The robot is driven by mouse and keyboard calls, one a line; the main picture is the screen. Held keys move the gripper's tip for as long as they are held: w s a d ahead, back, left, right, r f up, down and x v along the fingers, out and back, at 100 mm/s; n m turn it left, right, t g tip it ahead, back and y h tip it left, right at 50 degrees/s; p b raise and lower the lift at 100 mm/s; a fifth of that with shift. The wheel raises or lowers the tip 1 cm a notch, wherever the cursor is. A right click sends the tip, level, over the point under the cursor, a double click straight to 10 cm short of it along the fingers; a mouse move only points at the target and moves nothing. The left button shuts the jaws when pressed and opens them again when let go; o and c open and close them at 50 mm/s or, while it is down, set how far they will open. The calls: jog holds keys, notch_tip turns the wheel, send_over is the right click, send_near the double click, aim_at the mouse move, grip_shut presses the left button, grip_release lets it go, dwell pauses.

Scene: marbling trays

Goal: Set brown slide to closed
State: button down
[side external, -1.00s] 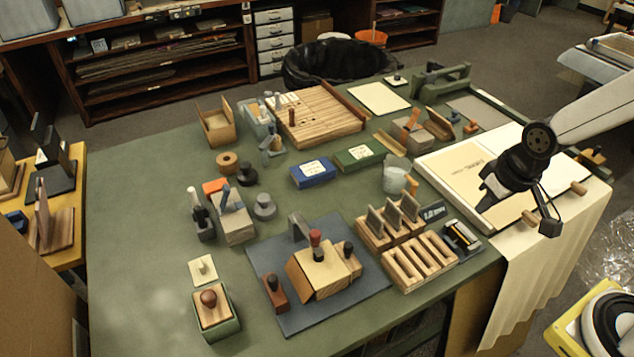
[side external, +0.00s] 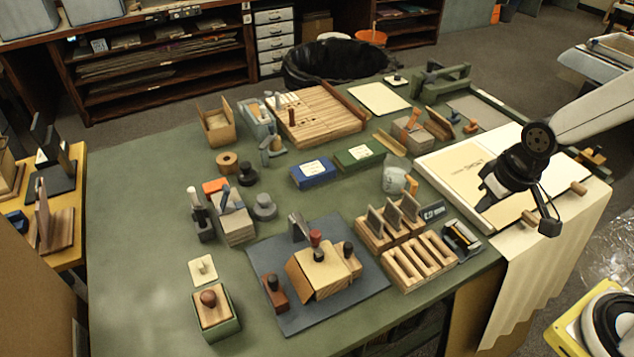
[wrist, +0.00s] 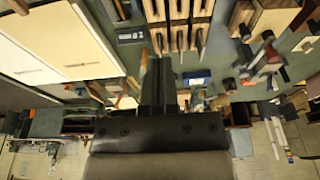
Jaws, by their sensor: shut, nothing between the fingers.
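A slotted wooden board (side external: 318,115) lies at the far side of the green table, with a dark brown peg (side external: 291,117) and a pale peg (side external: 277,101) on it. I cannot tell for sure whether the brown peg is the brown slide, or whether it stands open or closed. In the wrist view my gripper (wrist: 158,62) is shut and empty, its dark fingers together. In the side view my arm's end hangs over the cream tray at right, well away from the slotted board; its fingertips are hard to make out there.
A cream tray (side external: 436,168) with wooden knobs sits at right. A slotted wooden rack (side external: 420,262), a grey mat (side external: 300,322) with blocks, a blue box (side external: 313,173) and a green box (side external: 358,155) crowd the table. The table's left part is clear.

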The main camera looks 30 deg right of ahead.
jog(key=c, duration=0.9)
grip_release()
jog(key=o, duration=0.4)
jog(key=shift+w+a, duration=0.15)
jog(key=shift+w, duration=0.1)
jog(key=shift+o, duration=0.3)
jog(key=w+a+n, duration=0.3)
jog(key=w+a, duration=0.3)
jog(key=w, duration=0.1)
jog(key=shift+n+g, duration=0.3)
jog(key=shift+n, duration=0.1)
jog(key=w+a+f+n, duration=0.2)
jog(key=a+n, duration=0.2)
jog(key=a, duration=0.5)
jog(key=w+a+f+n+g, duration=0.1)
jog(key=w+a+f+n, duration=0.1)
jog(key=a, duration=0.8)
jog(key=w+a+f+n, duration=0.2)
jog(key=a+f+n, duration=0.2)
jog(key=a, duration=0.6)
jog(key=shift+w+n+g, duration=0.2)
jog(key=shift+n+g, duration=0.2)
jog(key=shift+n, duration=0.6)
jog(key=shift+s+a+f, duration=0.1)
jog(key=shift+a+f, duration=0.05)
jog(key=shift+a, duration=0.25)
